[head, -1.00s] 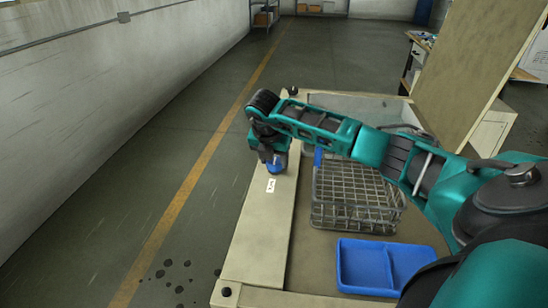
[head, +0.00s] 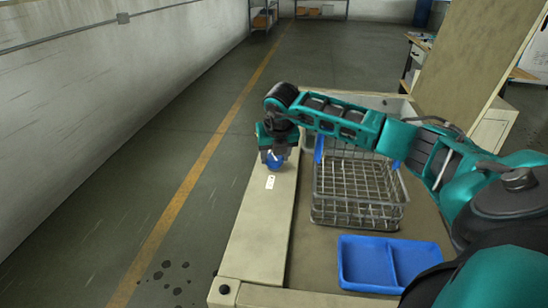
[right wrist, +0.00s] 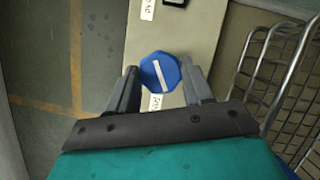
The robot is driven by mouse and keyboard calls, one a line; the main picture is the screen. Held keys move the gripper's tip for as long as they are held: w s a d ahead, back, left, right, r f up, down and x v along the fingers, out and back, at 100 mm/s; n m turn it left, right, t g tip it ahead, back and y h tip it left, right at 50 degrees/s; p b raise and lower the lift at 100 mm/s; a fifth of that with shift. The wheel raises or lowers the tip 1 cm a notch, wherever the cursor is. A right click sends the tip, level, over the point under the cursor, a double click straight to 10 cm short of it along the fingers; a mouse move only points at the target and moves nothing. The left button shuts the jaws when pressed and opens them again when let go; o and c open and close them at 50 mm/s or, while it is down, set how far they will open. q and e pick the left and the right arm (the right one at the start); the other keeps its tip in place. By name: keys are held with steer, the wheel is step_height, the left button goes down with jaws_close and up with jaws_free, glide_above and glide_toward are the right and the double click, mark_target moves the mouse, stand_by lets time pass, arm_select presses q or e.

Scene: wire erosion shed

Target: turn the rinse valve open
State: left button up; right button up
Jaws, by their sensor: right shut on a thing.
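The rinse valve is a blue knob with flat sides (head: 275,161) on the pale ledge of the bench. In the right wrist view, the knob (right wrist: 161,72) carries a white bar that runs slightly tilted from upright. My right gripper (right wrist: 160,82) has one finger on each side of the knob and is shut on it. In the head view, the right gripper (head: 275,154) comes down on the knob from above and hides part of it. My left gripper is not in view.
A white label (head: 270,182) lies beside the knob. A wire basket (head: 358,215) with blue handles stands to the right, with a blue divided tray (head: 388,262) in front of it. A tall beige panel (head: 478,75) rises at the back right. Floor left of the bench is clear.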

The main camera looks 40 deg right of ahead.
steer(key=n+y, duration=0.1)
steer(key=n, duration=0.2)
steer(key=n+y+b, duration=0.1)
steer(key=n, duration=0.2)
steer(key=shift+d+n+t, duration=0.2)
steer(key=shift+n+t, duration=0.1)
steer(key=shift+t, duration=0.1)
steer(key=n+y, duration=0.1)
steer(key=n, duration=0.1)
steer(key=n+y, duration=0.1)
steer(key=n, duration=0.2)
steer(key=shift+d+n+g+y, duration=0.15)
steer(key=shift+n+g+y, duration=0.15)
steer(key=o, duration=1)
steer(key=shift+o, duration=0.2)
steer(key=v, duration=1.3)
